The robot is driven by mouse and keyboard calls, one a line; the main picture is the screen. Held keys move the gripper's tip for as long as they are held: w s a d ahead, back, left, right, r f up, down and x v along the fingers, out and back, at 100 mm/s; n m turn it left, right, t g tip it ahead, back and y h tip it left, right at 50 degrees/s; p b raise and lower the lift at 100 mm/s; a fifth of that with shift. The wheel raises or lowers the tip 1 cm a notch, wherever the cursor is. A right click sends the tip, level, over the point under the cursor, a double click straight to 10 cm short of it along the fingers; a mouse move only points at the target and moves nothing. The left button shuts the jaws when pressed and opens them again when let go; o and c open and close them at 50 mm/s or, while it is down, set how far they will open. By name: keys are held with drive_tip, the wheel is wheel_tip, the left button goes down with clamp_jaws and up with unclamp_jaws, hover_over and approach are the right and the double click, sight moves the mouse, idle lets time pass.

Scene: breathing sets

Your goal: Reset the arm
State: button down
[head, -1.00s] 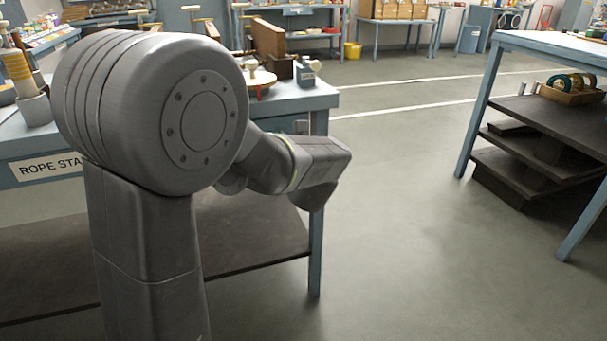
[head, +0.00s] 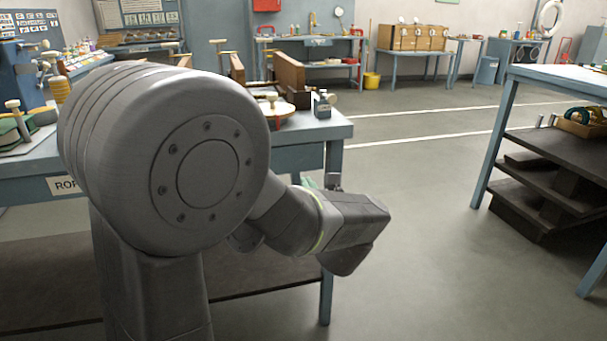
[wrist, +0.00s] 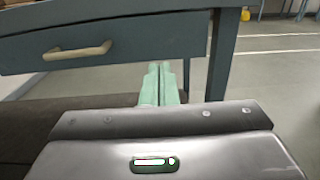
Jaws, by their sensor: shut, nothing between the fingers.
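My arm fills the left of the head view, its wrist bent down to the right in front of the bench corner. My gripper shows in the wrist view (wrist: 161,84), where its two pale green fingers lie side by side with nothing between them. In the head view only a small pale green part shows behind the wrist, and the fingertips are hidden. The fingers point toward the underside of a blue workbench (head: 325,133). In the wrist view they appear below and right of its drawer handle (wrist: 77,50); whether they touch the bench cannot be told.
The bench's front leg (head: 326,290) and dark lower shelf (head: 262,268) are close to my arm. A rack with dark shelves (head: 560,168) stands at the right. Open grey floor (head: 430,240) lies between them. A yellow bucket (head: 371,81) stands at the back.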

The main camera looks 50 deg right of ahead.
drive_tip(key=shift+v, duration=2)
drive_tip(key=shift+w+f, duration=0.1)
